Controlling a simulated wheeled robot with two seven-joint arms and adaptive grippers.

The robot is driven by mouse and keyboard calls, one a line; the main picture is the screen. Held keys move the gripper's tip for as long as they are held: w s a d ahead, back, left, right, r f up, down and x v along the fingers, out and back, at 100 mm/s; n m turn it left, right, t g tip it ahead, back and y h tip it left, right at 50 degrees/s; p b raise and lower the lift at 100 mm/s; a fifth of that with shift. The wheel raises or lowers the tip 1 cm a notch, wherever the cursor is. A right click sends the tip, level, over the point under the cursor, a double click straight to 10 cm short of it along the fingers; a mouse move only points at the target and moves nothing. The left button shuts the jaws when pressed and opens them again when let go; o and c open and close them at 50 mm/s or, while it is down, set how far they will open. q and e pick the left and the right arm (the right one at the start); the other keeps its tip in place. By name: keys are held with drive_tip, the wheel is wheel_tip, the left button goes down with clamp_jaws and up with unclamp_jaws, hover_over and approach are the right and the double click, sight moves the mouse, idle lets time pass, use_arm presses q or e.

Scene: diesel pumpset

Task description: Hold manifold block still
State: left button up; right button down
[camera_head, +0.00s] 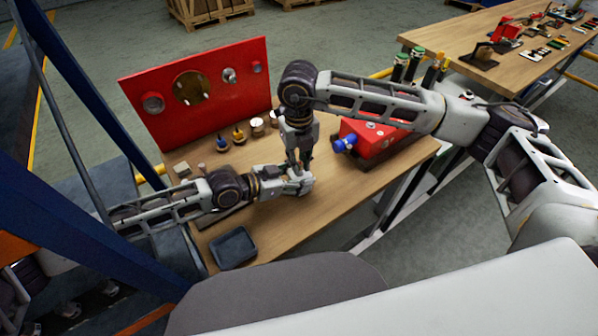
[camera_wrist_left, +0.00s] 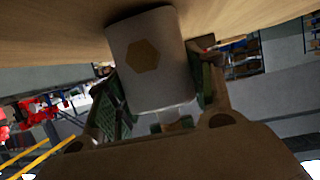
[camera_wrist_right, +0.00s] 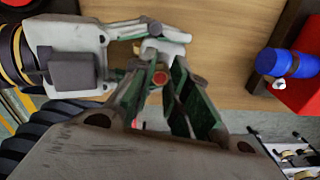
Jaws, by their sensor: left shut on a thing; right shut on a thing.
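The manifold block (camera_wrist_left: 150,85) is a pale grey block with a brass hexagon on its face. In the left wrist view it sits between the two fingers of my left gripper (camera_wrist_left: 155,105), which is shut on it. In the head view my left gripper (camera_head: 297,183) is low over the wooden table, and the fingers largely hide the block. My right gripper (camera_head: 299,165) points down at the same spot from above. In the right wrist view its fingers (camera_wrist_right: 163,85) close on a small part with an orange-red round end (camera_wrist_right: 160,78), at the pale block (camera_wrist_right: 160,52).
A red box (camera_head: 372,143) with a blue fitting (camera_head: 345,144) is right of the grippers. A dark tray (camera_head: 233,248) lies at the front. The table's front middle is clear.

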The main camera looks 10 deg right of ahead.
drive_tip(key=shift+w+a+r, duration=0.1)
drive_tip(key=shift+r, duration=0.45)
drive_tip(key=c, duration=1.8)
unclamp_jaws()
drive_tip(key=o, duration=0.5)
drive_tip(key=shift+f, duration=0.2)
drive_tip(key=shift+r, duration=6)
